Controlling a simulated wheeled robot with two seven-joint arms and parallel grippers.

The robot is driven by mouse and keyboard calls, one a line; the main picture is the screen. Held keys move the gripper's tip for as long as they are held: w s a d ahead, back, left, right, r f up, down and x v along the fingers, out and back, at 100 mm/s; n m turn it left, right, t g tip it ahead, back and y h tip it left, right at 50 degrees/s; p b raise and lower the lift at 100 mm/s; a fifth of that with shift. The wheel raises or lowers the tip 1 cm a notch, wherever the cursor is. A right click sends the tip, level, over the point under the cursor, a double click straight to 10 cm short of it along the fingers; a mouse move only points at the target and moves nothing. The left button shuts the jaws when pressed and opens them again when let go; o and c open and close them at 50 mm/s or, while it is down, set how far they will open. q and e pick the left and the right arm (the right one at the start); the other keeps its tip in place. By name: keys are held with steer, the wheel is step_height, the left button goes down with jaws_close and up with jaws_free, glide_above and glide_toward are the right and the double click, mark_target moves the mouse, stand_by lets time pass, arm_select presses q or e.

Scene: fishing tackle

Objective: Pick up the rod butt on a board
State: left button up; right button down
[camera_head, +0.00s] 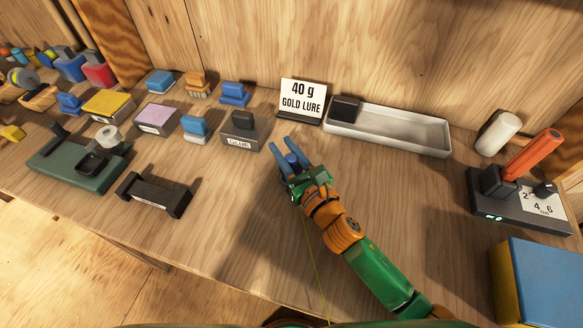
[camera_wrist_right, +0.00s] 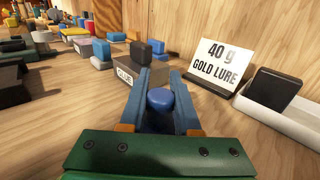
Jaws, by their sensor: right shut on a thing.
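My right gripper (camera_head: 285,157) is over the middle of the bench, its blue fingers closed around a small blue round-topped piece (camera_head: 292,161). In the right wrist view the piece (camera_wrist_right: 160,98) sits between the two fingers (camera_wrist_right: 160,85); its lower part is hidden. I cannot tell whether this piece belongs to the rod butt. An orange handle (camera_head: 532,152) leans up from a dark board (camera_head: 515,212) with a dial marked 2 4 6 at the right, apart from the gripper. My left gripper is not in view.
A "40 g GOLD LURE" card (camera_head: 302,99) and white tray (camera_head: 390,130) holding a black block (camera_head: 346,107) stand behind. A GLUE block (camera_head: 239,133), a black cradle (camera_head: 155,193) and a green stand (camera_head: 80,165) are left. A blue-yellow box (camera_head: 540,285) is front right.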

steer(key=shift+r, duration=0.3)
steer(key=s+r+p, duration=0.7)
steer(key=s+r, duration=0.6)
steer(key=s, duration=0.1)
steer(key=s+d+f+m+h, duration=0.1)
steer(key=d+m+h, duration=1)
steer(key=d+h, duration=0.5)
steer(key=shift+d+f+h, duration=0.25)
steer(key=shift+h, duration=0.35)
steer(key=shift+s, duration=0.1)
